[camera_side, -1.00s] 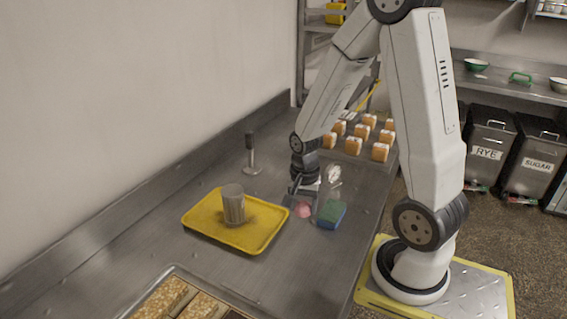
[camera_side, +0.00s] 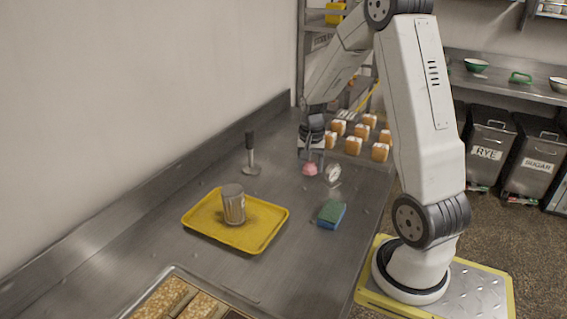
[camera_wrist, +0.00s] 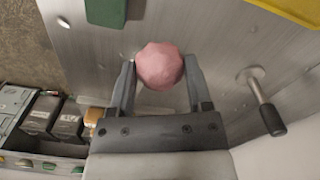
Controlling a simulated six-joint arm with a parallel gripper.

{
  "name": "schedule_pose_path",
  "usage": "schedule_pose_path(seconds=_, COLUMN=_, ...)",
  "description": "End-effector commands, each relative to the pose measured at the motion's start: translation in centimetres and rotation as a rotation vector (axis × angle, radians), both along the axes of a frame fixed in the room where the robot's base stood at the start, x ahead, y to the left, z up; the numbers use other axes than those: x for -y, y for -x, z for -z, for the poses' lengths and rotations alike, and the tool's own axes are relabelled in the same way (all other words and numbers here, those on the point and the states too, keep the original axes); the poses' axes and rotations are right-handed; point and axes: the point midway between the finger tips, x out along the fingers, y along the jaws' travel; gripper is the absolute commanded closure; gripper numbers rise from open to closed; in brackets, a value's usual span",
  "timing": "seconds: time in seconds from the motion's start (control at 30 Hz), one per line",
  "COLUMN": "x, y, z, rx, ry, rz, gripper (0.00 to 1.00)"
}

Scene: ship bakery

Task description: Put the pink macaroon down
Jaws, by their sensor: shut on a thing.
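The pink macaroon (camera_side: 310,169) is held between the fingertips of my gripper (camera_side: 311,158), low over the steel counter. Whether it touches the counter is hard to tell in the side view. In the wrist view the pink macaroon (camera_wrist: 159,66) sits between the two dark fingers of my gripper (camera_wrist: 159,80), which is shut on it.
A yellow tray (camera_side: 262,240) holding a metal cup (camera_side: 233,205) stands to the left. A blue-green sponge (camera_side: 331,215) lies to the front right. A small clear or silvery item (camera_side: 333,173) is close by on the right. A black-handled tool (camera_side: 250,153) stands behind the tray. Several orange-and-white blocks (camera_side: 352,146) stand at the back.

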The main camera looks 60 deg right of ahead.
Motion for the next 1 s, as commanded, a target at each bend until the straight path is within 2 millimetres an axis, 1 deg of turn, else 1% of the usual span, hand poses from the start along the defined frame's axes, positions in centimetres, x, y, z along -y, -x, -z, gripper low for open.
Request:
schedule_pose_path(seconds=0.17, x=0.1, y=-0.1, z=0.1, rx=0.0, ry=0.0, rz=0.0, gripper=0.64)
schedule_pose_path(seconds=0.37, x=0.7, y=-1.3, z=0.7, rx=0.0, ry=-0.001, rz=0.0, gripper=0.64)
schedule_pose_path(seconds=1.0, x=4.8, y=-8.0, z=4.4, rx=-0.001, ry=-0.001, rz=0.0, gripper=0.64)
